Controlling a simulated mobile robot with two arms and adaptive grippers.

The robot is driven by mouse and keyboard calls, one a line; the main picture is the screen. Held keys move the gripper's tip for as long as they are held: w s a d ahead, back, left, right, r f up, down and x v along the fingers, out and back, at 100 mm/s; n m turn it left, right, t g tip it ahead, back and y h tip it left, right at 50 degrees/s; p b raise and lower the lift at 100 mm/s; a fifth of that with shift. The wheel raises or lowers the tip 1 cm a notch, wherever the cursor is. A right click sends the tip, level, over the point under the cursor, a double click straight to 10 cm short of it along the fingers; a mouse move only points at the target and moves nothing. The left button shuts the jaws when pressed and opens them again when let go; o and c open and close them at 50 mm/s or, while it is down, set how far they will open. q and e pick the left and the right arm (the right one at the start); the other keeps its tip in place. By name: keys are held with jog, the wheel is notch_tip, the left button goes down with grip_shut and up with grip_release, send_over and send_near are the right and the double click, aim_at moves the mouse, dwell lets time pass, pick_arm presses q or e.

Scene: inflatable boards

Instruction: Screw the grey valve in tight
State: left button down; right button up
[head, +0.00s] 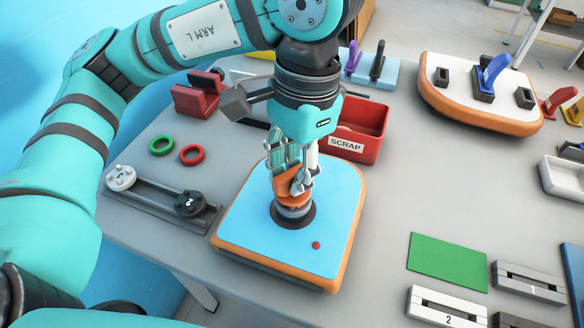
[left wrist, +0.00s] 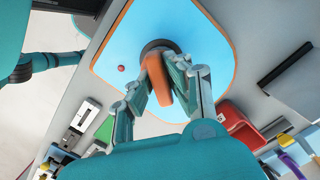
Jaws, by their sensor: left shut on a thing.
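An inflatable board with a blue top and orange rim (head: 245,210) lies flat on the table; it also fills much of the left wrist view (left wrist: 115,60). The grey valve (head: 293,212) sits at the dark round port in its top, with an orange grip (head: 284,187) standing above the grey body. My left gripper (head: 293,182) points down from above, shut on the orange grip. In the left wrist view the orange grip (left wrist: 158,80) is between the fingers, with the dark port ring behind it. Thread and seating depth are hidden. My right gripper is out of view.
A red SCRAP bin (head: 360,130) stands right behind the board. A dark rack with a white cap (head: 120,178) and a black cap (head: 190,204), plus green (head: 161,145) and red (head: 193,154) rings, are at left. Another board (head: 460,85) is back right. Table between is clear.

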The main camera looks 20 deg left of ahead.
pick_arm(q)
jog(key=shift+m, duration=1.5)
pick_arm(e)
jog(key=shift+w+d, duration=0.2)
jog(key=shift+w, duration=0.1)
